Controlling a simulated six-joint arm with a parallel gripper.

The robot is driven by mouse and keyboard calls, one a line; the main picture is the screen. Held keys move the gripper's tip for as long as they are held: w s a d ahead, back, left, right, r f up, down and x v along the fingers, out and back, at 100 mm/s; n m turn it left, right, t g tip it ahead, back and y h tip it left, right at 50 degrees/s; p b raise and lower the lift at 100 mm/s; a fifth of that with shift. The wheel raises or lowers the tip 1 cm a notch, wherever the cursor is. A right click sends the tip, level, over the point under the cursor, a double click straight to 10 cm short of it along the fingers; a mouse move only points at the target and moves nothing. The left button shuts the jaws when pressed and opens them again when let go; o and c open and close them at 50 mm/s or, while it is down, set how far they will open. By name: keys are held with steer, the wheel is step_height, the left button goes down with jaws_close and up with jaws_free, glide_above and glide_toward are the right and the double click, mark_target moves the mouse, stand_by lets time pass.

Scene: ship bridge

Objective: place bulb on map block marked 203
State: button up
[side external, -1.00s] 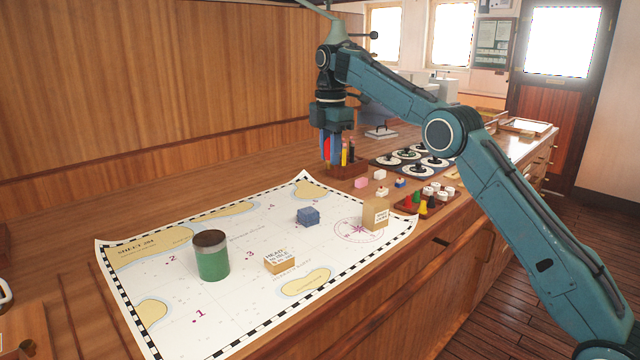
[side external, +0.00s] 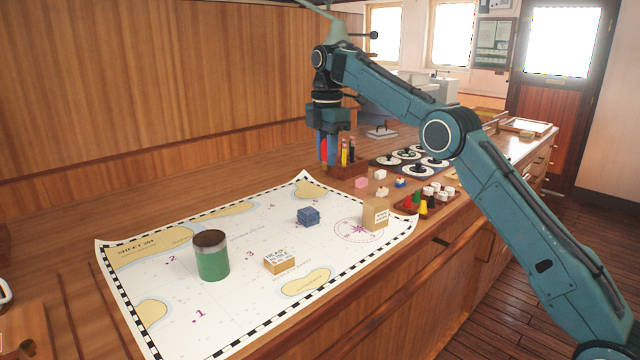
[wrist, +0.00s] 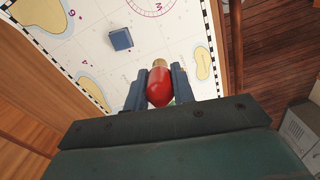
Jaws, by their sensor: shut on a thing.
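My gripper (side external: 328,152) is shut on a red bulb (wrist: 159,88) with a brass-coloured base. In the side view only a strip of red shows between the blue fingers; the wrist view shows the bulb between both fingertips. The bulb is up in the air, left of the pen holder. Blocks lie on the chart (side external: 222,320): a small blue block (side external: 308,216), a tan block with a lettered white label (side external: 280,262) and a taller tan block with a lettered label (side external: 376,215). I cannot read 203 on any of them. The blue block also shows in the wrist view (wrist: 120,39).
A green tin with a dark top (side external: 211,256) stands on the chart. A wooden pen holder (side external: 350,168) is close beside my gripper. Small blocks, a tray of coloured pegs (side external: 425,202) and a dark board with white discs (side external: 412,160) lie to the right. The chart's middle has free room.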

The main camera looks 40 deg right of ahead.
steer(key=n, duration=0.2)
glide_above(279, 256)
step_height(279, 256, down, 8)
steer(key=shift+f, duration=4.2)
steer(key=shift+f, duration=0.15)
steer(key=o, duration=1)
steer(key=shift+c, duration=0.2)
steer(key=shift+r, duration=0.2)
step_height(279, 256, up, 12)
steer(key=shift+s, duration=0.1)
